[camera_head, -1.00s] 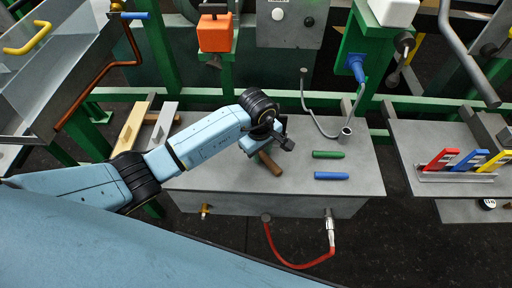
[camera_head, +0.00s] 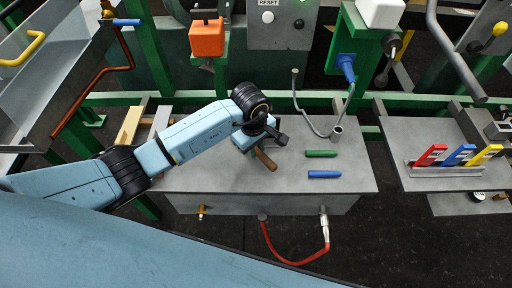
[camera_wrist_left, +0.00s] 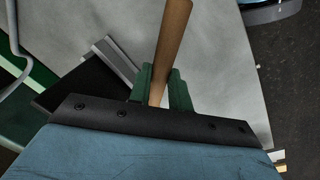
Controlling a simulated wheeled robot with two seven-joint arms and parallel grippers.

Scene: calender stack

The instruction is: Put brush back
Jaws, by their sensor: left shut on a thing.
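The brush shows as a brown wooden handle (camera_head: 265,159) over the grey bench top (camera_head: 215,178). My left gripper (camera_head: 256,146) is shut on the handle, and its near end sticks out past the fingers. In the left wrist view the handle (camera_wrist_left: 172,40) runs up and away between the green fingers (camera_wrist_left: 161,88). The brush head cannot be made out; a black flat part with a grey strip (camera_wrist_left: 116,58) shows left of the handle, and I cannot tell what it belongs to. My right gripper is not in view.
A green marker (camera_head: 321,153) and a blue marker (camera_head: 325,174) lie on the bench right of my left gripper. Red, blue and yellow tags (camera_head: 461,154) sit on the right-hand shelf.

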